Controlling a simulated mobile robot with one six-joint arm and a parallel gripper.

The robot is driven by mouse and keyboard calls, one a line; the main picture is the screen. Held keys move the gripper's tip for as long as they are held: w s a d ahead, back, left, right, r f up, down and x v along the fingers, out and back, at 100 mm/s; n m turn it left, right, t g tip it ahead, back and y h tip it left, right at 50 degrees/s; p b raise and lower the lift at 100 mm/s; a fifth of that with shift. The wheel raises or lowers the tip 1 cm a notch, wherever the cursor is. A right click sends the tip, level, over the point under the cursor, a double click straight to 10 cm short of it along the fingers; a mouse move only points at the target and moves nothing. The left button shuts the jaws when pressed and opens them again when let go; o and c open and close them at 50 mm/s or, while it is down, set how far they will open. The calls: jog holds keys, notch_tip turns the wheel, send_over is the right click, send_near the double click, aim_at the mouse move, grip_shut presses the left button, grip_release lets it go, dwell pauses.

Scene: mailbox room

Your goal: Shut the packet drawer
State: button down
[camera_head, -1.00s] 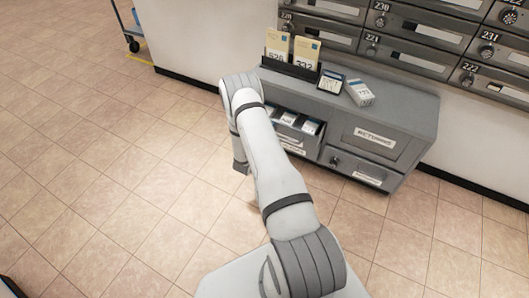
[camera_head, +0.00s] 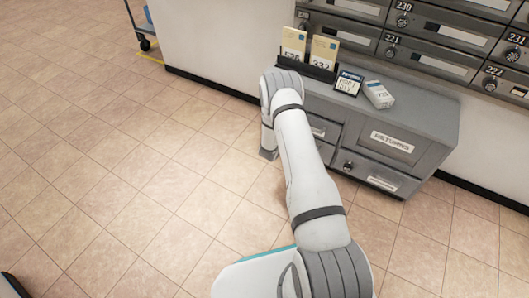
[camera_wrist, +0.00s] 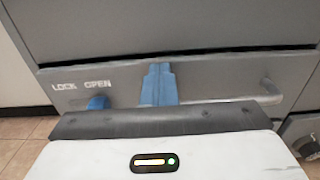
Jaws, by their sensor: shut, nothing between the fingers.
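The packet drawer (camera_wrist: 215,80) shows in the wrist view as a grey front with a pale bar handle (camera_wrist: 268,92) at its right. It looks flush or nearly flush with the cabinet; any small gap is hard to judge. The words LOCK and OPEN are on its left, with a blue tab (camera_wrist: 98,103) below OPEN. My gripper (camera_wrist: 159,84) is shut and empty, its blue fingers against or just before the drawer front, left of the handle. In the head view my arm hides the gripper and most of the drawer; a bit of its front (camera_head: 323,128) shows.
A returns compartment (camera_head: 392,141) and lower drawer (camera_head: 378,178) are to the right. Mailboxes (camera_head: 430,60) line the wall. The tiled floor (camera_head: 110,150) at left is clear.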

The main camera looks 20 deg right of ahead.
jog(key=shift+w+d+r, duration=0.15)
jog(key=shift+w+r, duration=0.2)
jog(key=shift+w, duration=0.05)
jog(key=p+v, duration=0.4)
jog(key=v, duration=1.1)
jog(key=s+d+r+m+g+h+p, duration=0.1)
jog(key=s+d+r+m+g+p, duration=0.25)
jog(key=r, duration=0.85)
jog(key=s+d+r+m+g+p, duration=0.1)
jog(key=s+r+m+g+p, duration=0.35)
jog(key=r, duration=0.75)
jog(key=s+d+r+m+g+h+p, duration=0.1)
jog(key=s+d+r+m+g+p, duration=0.15)
jog(key=r+m+g+p, duration=0.65)
jog(key=s+a+r+m+t+y+p, duration=0.2)
jog(key=s+r, duration=0.5)
jog(key=r, duration=0.4)
jog(key=s+a+r+m+t+y+p, duration=0.2)
jog(key=s+a+r+m+y+p, duration=0.2)
jog(key=s+a+r+y+p, duration=0.3)
jog(key=s+a+r+m+t+y+p, duration=0.2)
jog(key=s+a+r+m+y+p, duration=0.2)
jog(key=r, duration=1.3)
jog(key=s+a+y+p, duration=0.1)
jog(key=s+a, duration=0.1)
jog(key=s, duration=0.1)
jog(key=shift+s+a+r+t+y, duration=0.15)
jog(key=shift+s+a+t+y, duration=0.15)
jog(key=shift+t+y, duration=0.1)
jog(key=shift+w, duration=0.1)
